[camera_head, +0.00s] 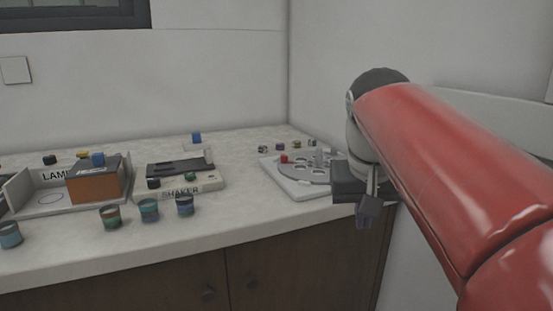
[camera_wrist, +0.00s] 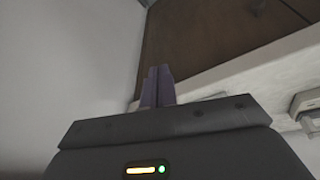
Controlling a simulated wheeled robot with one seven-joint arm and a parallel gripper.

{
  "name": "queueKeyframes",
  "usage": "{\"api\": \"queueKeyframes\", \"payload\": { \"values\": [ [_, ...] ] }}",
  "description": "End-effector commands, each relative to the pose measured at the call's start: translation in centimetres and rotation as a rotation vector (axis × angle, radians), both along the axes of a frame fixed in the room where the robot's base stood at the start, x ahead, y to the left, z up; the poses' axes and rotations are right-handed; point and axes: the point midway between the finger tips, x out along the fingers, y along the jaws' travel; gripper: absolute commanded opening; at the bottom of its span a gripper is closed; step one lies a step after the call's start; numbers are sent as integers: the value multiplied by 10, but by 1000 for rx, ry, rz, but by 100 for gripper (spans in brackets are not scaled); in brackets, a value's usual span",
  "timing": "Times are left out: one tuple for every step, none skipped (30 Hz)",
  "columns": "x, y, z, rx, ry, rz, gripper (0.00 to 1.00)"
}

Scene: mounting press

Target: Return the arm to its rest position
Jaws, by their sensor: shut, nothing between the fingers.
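My gripper (camera_head: 366,215) hangs at the end of my red arm on the right side of the head view. It is just in front of the counter's right front part, near the white tray with a grey disc. In the wrist view its two fingers (camera_wrist: 157,86) are together, with nothing between them. The wrist view looks along the fingers toward the brown cabinet front and the pale counter edge. My arm partly hides the right end of the counter and part of the tray.
The counter (camera_head: 250,215) carries a white tray (camera_head: 307,190), a shaker (camera_head: 180,193), an orange-brown box (camera_head: 95,184) in a lamp-labelled holder, and several small cups along the front, such as a blue one (camera_head: 149,210). Brown cabinet doors (camera_head: 300,268) lie below. Walls stand behind and right.

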Motion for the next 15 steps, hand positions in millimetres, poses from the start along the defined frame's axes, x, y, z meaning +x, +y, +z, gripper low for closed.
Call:
{"api": "queueKeyframes", "payload": {
  "values": [
    [-13, 2, -11, -8, -12, 8, 0],
    [-20, 2, -19, -10, -20, 13, 0],
    [-31, 2, -31, -12, -34, 19, 0],
    [-40, 1, -41, -12, -45, 25, 0],
    [-50, 1, -52, -10, -57, 31, 0],
    [-62, -1, -67, -5, -74, 37, 0],
    [-71, -3, -79, 0, -86, 43, 0],
    [-79, -4, -90, 6, -97, 48, 0],
    [-90, -6, -105, 15, -111, 56, 0],
    [-97, -7, -115, 22, -122, 63, 0],
    [-104, -8, -126, 30, -130, 67, 0],
    [-111, -9, -138, 41, -140, 74, 0],
    [-116, -9, -147, 47, -148, 78, 0],
    [-121, -10, -154, 54, -154, 82, 0],
    [-126, -10, -162, 62, -160, 86, 0]
  ]
}}
